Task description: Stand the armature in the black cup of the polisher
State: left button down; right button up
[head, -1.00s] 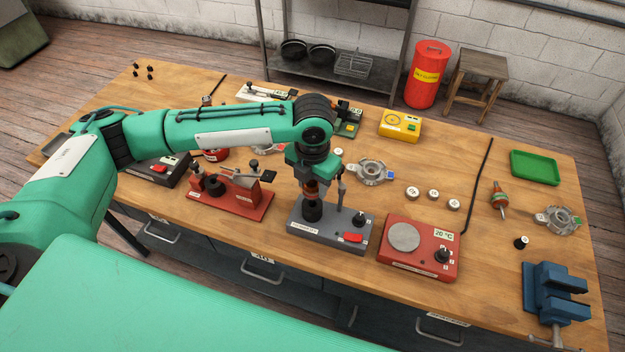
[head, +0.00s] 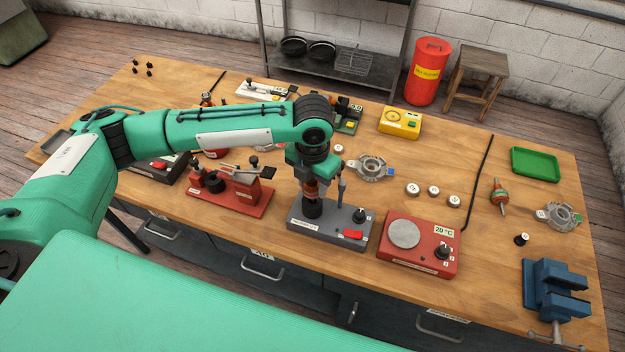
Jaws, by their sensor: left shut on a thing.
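The polisher is the grey box (head: 300,226) with a red switch and a dark knob, near the front middle of the bench. Its black cup (head: 313,208) stands on the box's left part. My left gripper (head: 312,180) points down right above the cup, shut on the armature (head: 311,190), of which an orange-red and dark part shows. The armature's lower end meets the cup's mouth in the picture; how deep it sits is hidden. A thin upright post (head: 341,190) stands just right of the gripper. My right gripper is out of view.
A red hot plate unit (head: 418,246) is right of the polisher, and a red fixture (head: 230,195) is left of it. A metal housing (head: 372,167) lies behind. A blue vise (head: 555,290) and another armature-like part (head: 499,196) are further right.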

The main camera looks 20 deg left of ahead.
pick_arm(q)
jog(key=shift+f, duration=0.6)
jog(key=shift+f, duration=0.25)
dwell(0.3)
jog(key=shift+f+b, duration=0.3)
jog(key=shift+f, duration=0.35)
jog(key=shift+p, duration=0.4)
jog(key=shift+f, duration=0.1)
dwell(1.0)
jog(key=c, duration=0.7)
grip_release()
jog(key=shift+c, duration=0.2)
jog(key=shift+f, duration=0.1)
